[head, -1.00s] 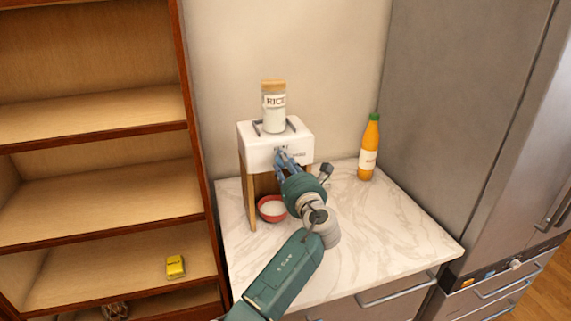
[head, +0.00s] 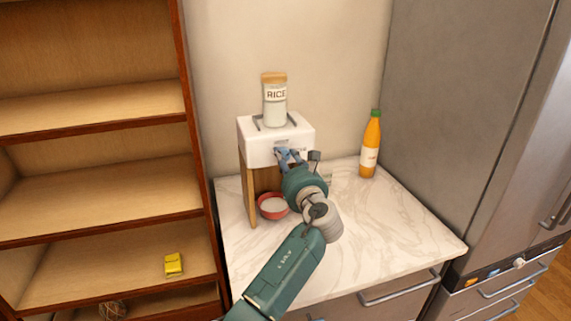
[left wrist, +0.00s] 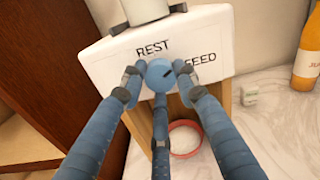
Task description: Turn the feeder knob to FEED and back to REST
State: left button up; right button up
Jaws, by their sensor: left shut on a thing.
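The white feeder (head: 255,150) stands on the marble counter, with a RICE jar (head: 275,105) upright on top. In the left wrist view, its front panel (left wrist: 105,65) reads REST above the knob and FEED to the right. My left gripper (head: 284,157) reaches the panel. In the left wrist view its blue fingers are shut around the round blue knob (left wrist: 158,72). A red bowl (head: 273,206) with white contents sits under the feeder. My right gripper is not in view.
An orange bottle (head: 371,145) stands at the back right of the counter (head: 400,240). A small white block (left wrist: 250,95) lies right of the feeder. Wooden shelves (head: 100,190) are at left, a steel fridge (head: 450,100) at right. The front right counter is clear.

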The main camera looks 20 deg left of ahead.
pick_arm(q)
jog(key=n+b, duration=0.1)
jog(key=n, duration=0.2)
jog(key=shift+r+b, duration=0.15)
jog(key=shift+b, duration=0.25)
jog(key=n+b, duration=0.2)
jog(key=shift+n, duration=0.4)
jog(key=shift+a+n+b, duration=0.1)
jog(key=shift+n+b, duration=2.45)
jog(key=shift+n, duration=0.65)
